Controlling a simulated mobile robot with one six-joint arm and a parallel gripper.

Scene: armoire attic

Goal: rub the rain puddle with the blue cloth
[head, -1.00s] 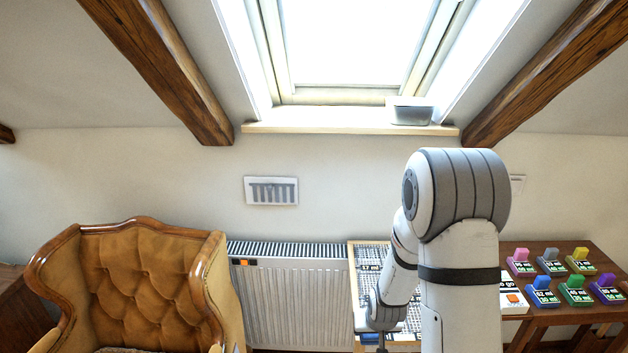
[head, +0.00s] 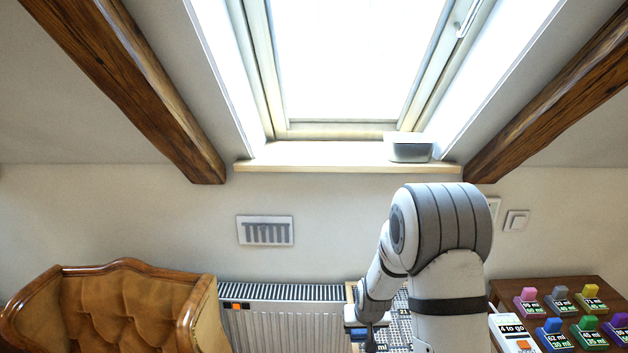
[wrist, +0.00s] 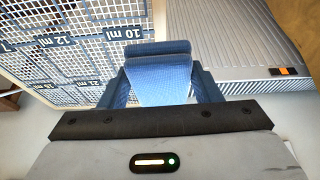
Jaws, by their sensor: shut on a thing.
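My gripper (wrist: 158,78) is shut on the blue cloth (wrist: 160,84), which sits between its two blue fingers in the wrist view. In the head view my gripper shows low in the picture, partly cut off by the bottom edge, in front of a labelled grid rack. It is well below the pale windowsill (head: 300,157) under the bright skylight. I cannot make out a rain puddle in either view.
A grey container (head: 408,149) stands at the sill's right end. Below are a radiator (head: 285,318), a tufted armchair (head: 120,305) at left and the grid rack (wrist: 75,65). A wooden table (head: 565,290) with coloured labelled blocks is at right. Sloping beams flank the skylight.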

